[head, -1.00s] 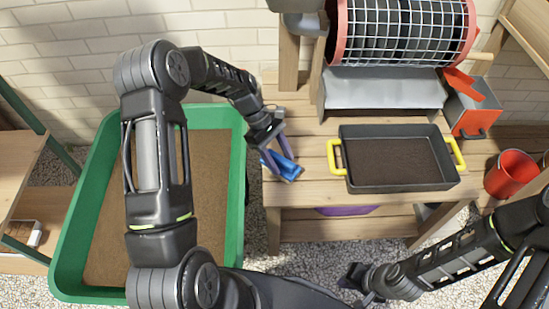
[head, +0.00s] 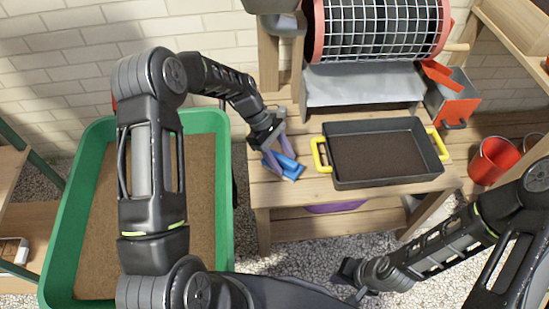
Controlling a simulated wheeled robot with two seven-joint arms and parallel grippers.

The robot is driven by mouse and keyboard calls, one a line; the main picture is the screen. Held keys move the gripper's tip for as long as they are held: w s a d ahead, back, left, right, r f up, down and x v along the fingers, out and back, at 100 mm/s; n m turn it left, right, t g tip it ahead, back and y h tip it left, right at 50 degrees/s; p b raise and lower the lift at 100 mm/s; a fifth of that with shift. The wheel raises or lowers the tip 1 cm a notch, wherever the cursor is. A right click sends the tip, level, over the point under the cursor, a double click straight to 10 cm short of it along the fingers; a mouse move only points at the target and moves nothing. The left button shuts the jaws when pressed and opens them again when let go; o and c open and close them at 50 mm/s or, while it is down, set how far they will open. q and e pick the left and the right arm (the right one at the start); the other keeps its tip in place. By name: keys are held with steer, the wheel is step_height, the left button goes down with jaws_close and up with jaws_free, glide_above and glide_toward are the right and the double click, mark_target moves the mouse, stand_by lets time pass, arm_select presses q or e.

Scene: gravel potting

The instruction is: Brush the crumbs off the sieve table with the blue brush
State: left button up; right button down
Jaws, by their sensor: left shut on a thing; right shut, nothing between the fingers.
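The blue brush (head: 290,172) is at the left end of the wooden sieve table (head: 290,205). My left gripper (head: 283,163) is shut on the brush, its fingers pointing down and right. The brush is at or just above the tabletop; I cannot tell if its bristles touch. I cannot make out crumbs on the boards. My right gripper (head: 345,275) is shut and empty, low in front of the table over the gravel.
A dark tray with yellow handles (head: 335,178), holding soil, stands on the table right of the brush. A mesh drum sieve (head: 378,30) is above a grey chute (head: 360,85). A green soil tub (head: 225,150) is left, a red bucket (head: 494,160) right.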

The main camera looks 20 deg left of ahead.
arm_select(q)
steer(key=shift+w+d, duration=0.15)
steer(key=shift+d, duration=0.25)
steer(key=shift+w+d+r, duration=0.1)
steer(key=shift+w+d, duration=0.35)
steer(key=shift+d, duration=0.4)
steer(key=shift+w+d+r, duration=0.1)
steer(key=shift+w+d, duration=0.3)
steer(key=shift+d, duration=0.4)
steer(key=shift+w, duration=0.15)
steer(key=shift+w+a+f, duration=0.15)
steer(key=shift+w+a, duration=0.15)
steer(key=shift+w, duration=0.2)
steer(key=shift+w+a+b, duration=0.2)
steer(key=shift+w+b, duration=0.1)
steer(key=shift+w, duration=0.1)
